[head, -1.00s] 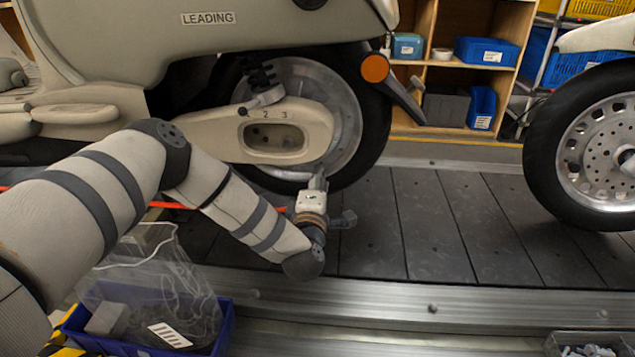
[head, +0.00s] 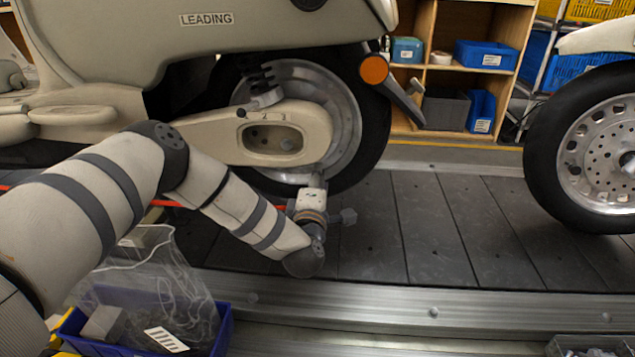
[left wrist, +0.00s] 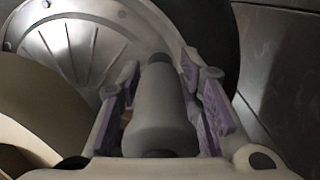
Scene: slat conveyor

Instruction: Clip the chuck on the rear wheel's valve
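The scooter's rear wheel (head: 345,110) stands on the slat conveyor, partly covered by a cream swingarm cover. Its silver rim also shows in the left wrist view (left wrist: 75,45). My left gripper (head: 318,182) is low at the wheel's bottom edge. In the left wrist view, its purple-padded fingers (left wrist: 163,105) are shut on both sides of a grey cylindrical chuck (left wrist: 160,110), whose far end points at the rim. A red hose (head: 185,204) runs behind my arm towards the gripper. I cannot make out the valve or whether the chuck touches it. My right gripper is not in view.
Another wheel (head: 597,150) stands at the right. A blue bin (head: 222,330) with a clear bag sits at the lower left. A metal rail (head: 430,308) edges the conveyor. Shelves with blue bins (head: 485,54) stand behind. The slats between the wheels are clear.

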